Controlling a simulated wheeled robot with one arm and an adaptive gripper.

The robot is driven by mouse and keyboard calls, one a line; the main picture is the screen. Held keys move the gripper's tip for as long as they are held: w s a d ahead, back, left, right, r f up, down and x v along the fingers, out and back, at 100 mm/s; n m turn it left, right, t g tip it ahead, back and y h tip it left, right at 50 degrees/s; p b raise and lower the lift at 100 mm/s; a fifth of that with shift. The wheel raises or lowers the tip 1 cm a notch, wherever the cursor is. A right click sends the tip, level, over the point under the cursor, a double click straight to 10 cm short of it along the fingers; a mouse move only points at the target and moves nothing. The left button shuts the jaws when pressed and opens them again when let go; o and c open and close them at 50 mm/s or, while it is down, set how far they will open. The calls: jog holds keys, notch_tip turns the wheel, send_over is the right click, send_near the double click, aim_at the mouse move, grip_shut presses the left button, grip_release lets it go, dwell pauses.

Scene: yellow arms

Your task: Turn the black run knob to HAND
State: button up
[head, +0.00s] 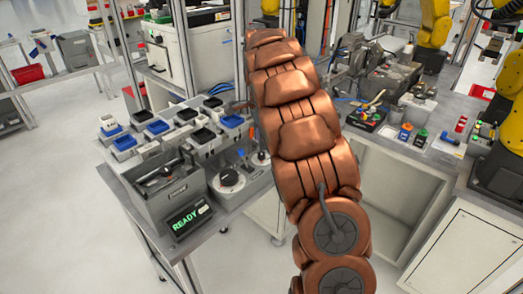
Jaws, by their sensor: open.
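A round light dial with a black knob (229,178) sits on the bench beside the grey unit with the green READY display (191,219). A smaller round dial (260,158) is just to its right, close to my arm's outline. I cannot read any HAND marking or tell which way either knob points, nor which one is the run knob. My copper-coloured arm rises through the middle of the head view, to the right of the dials. My gripper cannot be made out; the arm's far end hides it or it lies out of view.
Several small blue, black and white bins (158,127) stand behind the grey unit (170,190). Upright posts frame the bench. A second bench with connectors and yellow robot arms (436,22) is at the right. Open floor (60,200) lies at the left.

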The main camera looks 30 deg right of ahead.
aim_at(261, 153)
jog(key=shift+f+p, duration=0.55)
jog(key=shift+f, duration=2.1)
jog(key=shift+c, duration=0.4)
grip_shut()
